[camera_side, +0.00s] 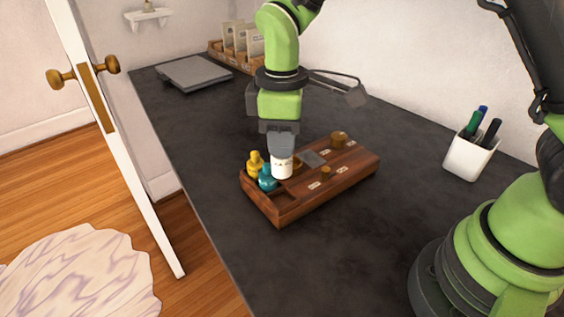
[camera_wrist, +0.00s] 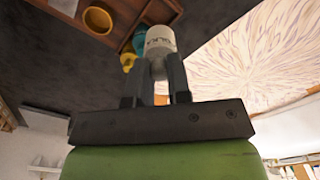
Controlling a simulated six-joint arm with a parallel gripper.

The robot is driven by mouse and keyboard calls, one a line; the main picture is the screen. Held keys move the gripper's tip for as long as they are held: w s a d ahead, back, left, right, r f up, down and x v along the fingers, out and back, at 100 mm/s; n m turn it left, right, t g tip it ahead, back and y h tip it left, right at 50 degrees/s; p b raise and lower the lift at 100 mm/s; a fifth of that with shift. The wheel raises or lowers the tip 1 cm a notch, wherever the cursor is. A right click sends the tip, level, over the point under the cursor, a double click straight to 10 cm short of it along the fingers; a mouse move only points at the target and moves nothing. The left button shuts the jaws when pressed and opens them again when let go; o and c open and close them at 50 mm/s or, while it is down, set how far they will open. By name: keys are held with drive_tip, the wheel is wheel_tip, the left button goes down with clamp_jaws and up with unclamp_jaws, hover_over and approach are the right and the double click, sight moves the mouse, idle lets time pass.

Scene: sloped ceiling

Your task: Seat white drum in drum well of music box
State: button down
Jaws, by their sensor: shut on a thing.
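The music box (camera_side: 325,187) is a brown wooden case on the dark worktop in the side view, and a part of its wood (camera_wrist: 128,14) shows in the wrist view. My gripper (camera_side: 281,152) points down over the left part of the box, shut on the white drum (camera_side: 281,168). A round yellow ring-shaped piece (camera_wrist: 98,19) shows on the box, apart from the drum. Whether the drum touches the box cannot be told.
A yellow peg-like piece (camera_side: 255,164) and a teal one (camera_side: 267,179) stand at the box's left end, close to the drum. A white pen cup (camera_side: 470,157) stands right. A grey laptop-like slab (camera_side: 194,74) lies behind.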

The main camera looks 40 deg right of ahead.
drive_tip(key=w+d+r+m, duration=0.1)
drive_tip(key=w+d+r, duration=0.2)
drive_tip(key=w+d, duration=0.3)
drive_tip(key=shift+d+f, duration=0.3)
drive_tip(key=shift+f, duration=1.45)
drive_tip(key=shift+d+f, duration=0.3)
drive_tip(key=shift+f, duration=1.4)
drive_tip(key=shift+d+f, duration=0.3)
drive_tip(key=shift+f, duration=1.45)
drive_tip(key=shift+f, duration=0.15)
drive_tip(key=c, duration=1.1)
unclamp_jaws()
